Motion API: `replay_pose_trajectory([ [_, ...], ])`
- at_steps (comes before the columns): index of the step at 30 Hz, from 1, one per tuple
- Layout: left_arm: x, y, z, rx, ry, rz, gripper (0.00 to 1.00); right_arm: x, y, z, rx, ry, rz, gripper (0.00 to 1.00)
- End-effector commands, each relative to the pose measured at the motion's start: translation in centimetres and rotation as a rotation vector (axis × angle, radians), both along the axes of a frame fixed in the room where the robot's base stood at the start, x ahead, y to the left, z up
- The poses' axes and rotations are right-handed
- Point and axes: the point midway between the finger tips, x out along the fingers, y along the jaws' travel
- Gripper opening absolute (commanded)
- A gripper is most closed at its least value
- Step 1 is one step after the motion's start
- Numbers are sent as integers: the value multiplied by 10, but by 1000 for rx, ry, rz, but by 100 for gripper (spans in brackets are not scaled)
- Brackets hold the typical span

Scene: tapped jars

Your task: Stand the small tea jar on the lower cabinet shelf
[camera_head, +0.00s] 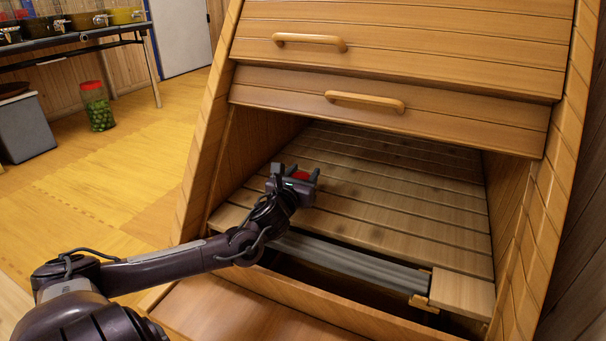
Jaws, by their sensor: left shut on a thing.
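My left gripper (303,183) reaches in from the left and is at the front left of the cabinet opening, over the slatted shelf. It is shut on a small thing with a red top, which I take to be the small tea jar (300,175). Only its red part shows between the fingers; the rest is hidden. I cannot tell whether its bottom touches the shelf. The lower cabinet shelf (420,205) is made of light wooden slats with a few dark smudges and is otherwise bare. My right gripper is not in view.
Two closed drawer fronts (400,85) with wooden handles hang over the opening. Side walls bound the shelf. A grey ribbed strip (345,262) runs along its front, above a dark gap. A red-lidded jar of green things (97,105) stands on the floor, far left.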

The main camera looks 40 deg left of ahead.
Motion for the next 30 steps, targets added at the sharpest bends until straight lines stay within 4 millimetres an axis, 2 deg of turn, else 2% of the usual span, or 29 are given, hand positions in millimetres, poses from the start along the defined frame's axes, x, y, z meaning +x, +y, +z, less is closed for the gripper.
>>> replay_pose_trajectory([
  [30,0,0,-9,0,-3,0,15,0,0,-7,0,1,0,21],
])
